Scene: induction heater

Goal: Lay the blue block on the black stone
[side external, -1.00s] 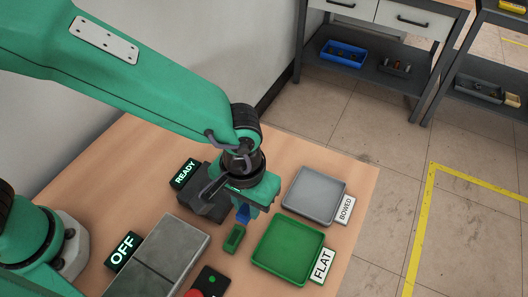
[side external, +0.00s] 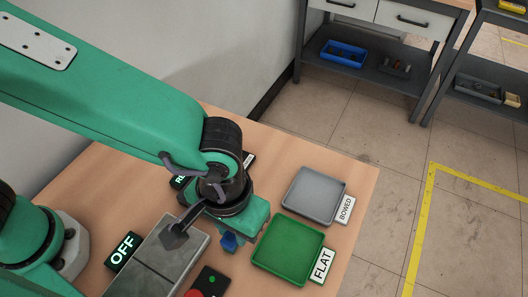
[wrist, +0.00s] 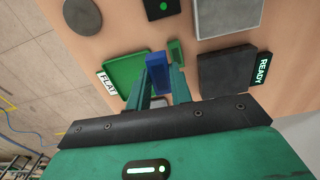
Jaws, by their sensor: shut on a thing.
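My gripper (side external: 236,232) is shut on the blue block (side external: 229,242) and holds it above the table. In the wrist view the blue block (wrist: 158,74) sits between my two fingers (wrist: 160,88). The black stone (wrist: 226,72) is a dark square slab by the READY sign, to the right of the block in the wrist view and apart from it. In the side view my wrist and gripper hide most of the stone.
A small green block (wrist: 175,53) lies close by the held block. A green FLAT tray (side external: 290,250) and grey BOWED tray (side external: 314,193) stand at the right. A grey two-part slab (side external: 170,250) with an OFF sign lies at the left; a red button (side external: 194,294) is in front.

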